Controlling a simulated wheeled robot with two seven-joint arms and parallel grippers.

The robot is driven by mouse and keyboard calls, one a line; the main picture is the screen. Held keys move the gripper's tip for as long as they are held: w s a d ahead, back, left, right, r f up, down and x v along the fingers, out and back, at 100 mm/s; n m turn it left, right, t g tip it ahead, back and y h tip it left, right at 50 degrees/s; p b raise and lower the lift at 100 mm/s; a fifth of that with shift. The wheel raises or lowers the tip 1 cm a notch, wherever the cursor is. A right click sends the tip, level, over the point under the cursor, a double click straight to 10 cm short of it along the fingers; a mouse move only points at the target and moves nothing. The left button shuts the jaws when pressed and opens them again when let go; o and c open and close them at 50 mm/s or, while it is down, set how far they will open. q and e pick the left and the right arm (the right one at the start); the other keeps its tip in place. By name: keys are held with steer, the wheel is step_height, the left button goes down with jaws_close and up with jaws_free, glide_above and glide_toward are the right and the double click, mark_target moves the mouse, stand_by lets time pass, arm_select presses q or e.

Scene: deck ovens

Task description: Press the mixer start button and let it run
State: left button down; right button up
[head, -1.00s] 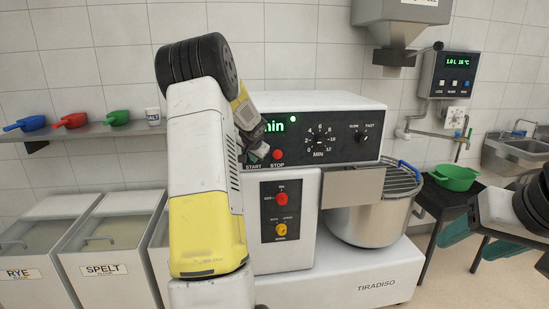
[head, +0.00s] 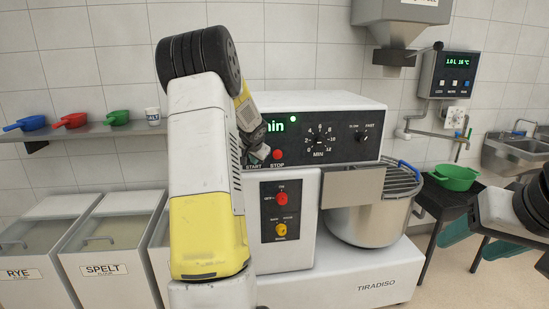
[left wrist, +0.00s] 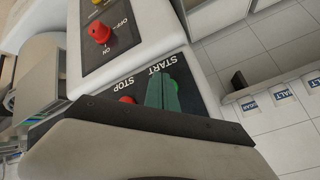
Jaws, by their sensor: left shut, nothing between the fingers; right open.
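The mixer's black control panel (head: 340,138) faces me, with START and STOP labels at its lower left. My left gripper (head: 254,153) is at the START end of the panel, its arm covering part of the display. In the left wrist view its green fingers (left wrist: 164,92) are shut and empty. They are beside the green START button (left wrist: 175,86), which is partly hidden; I cannot tell whether they touch it. The red STOP button (head: 278,154) is just to the right. My right gripper (head: 459,250) is open and empty.
Below the panel are a red switch (head: 282,198) and a yellow switch (head: 281,230). The mixer bowl (head: 365,220) has a wire guard. Flour bins (head: 108,240) stand to the left.

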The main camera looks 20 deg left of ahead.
arm_select(q)
steer(key=shift+s+d, duration=0.45)
steer(key=shift+s, duration=0.25)
steer(key=shift+s+d, duration=0.45)
steer(key=shift+s, duration=0.3)
steer(key=shift+s+d, duration=0.45)
steer(key=shift+s, duration=0.25)
steer(key=s+d+r+n, duration=0.1)
steer(key=s+d+r, duration=0.4)
steer(key=s+r, duration=0.1)
steer(key=s+d+r+g+h, duration=0.1)
steer(key=s+d+r+h, duration=0.1)
steer(key=s+d, duration=0.8)
steer(key=s+d+r+h, duration=0.1)
steer(key=s+d+h, duration=0.3)
steer(key=s+d, duration=0.7)
steer(key=s, duration=0.6)
steer(key=shift+s+d+r+n+g, duration=0.3)
steer(key=shift+s+r+g, duration=0.05)
steer(key=shift+s+g, duration=0.05)
